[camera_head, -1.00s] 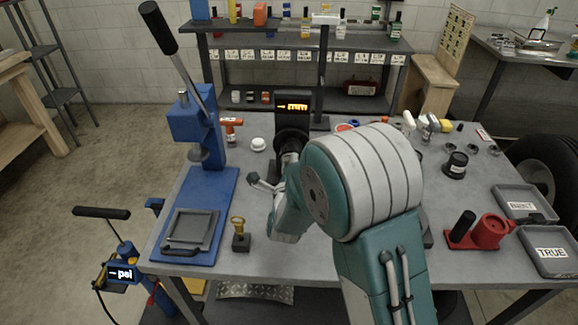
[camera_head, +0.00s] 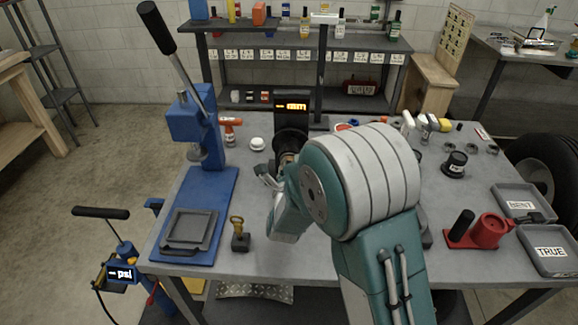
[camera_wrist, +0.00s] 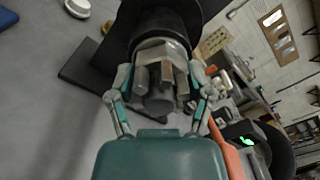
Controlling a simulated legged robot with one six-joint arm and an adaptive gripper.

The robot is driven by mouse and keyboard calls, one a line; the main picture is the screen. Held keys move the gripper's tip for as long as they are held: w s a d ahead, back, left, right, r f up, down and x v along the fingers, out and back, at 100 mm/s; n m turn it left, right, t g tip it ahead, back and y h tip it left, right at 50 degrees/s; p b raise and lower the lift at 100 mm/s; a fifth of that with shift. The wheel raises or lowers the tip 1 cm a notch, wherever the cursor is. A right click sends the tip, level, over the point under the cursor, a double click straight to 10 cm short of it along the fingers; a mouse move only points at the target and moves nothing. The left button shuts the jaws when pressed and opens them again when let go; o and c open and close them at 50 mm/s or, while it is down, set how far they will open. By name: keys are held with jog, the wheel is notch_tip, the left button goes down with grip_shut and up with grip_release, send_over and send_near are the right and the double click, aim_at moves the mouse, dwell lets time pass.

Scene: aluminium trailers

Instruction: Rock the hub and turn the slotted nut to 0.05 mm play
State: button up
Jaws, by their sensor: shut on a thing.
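The black hub (camera_head: 291,138) stands on the bench beneath a dial box with a lit orange display (camera_head: 291,106); its digits are too small to read. In the wrist view the hub (camera_wrist: 168,22) is a dark round body with a pale metal ring facing me. At its near end is a grey slotted metal piece (camera_wrist: 160,95), which looks like the slotted nut. My gripper (camera_wrist: 161,88) has a finger on each side of this piece and is shut on it. In the head view my gripper (camera_head: 273,174) is partly hidden by my own arm.
A blue press (camera_head: 196,135) stands left. A small stand with a brass-coloured top (camera_head: 239,232) is near the front. A red fixture (camera_head: 488,231) and trays (camera_head: 548,252) are at the right.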

jog(key=shift+s+d+f, duration=0.1)
jog(key=shift+f, duration=0.3)
jog(key=o, duration=1)
jog(key=shift+o, duration=0.7)
jog(key=shift+r, duration=0.15)
jog(key=shift+r, duration=0.1)
jog(key=s, duration=1.1)
jog(key=shift+s+a, duration=0.35)
jog(key=shift+s, duration=0.05)
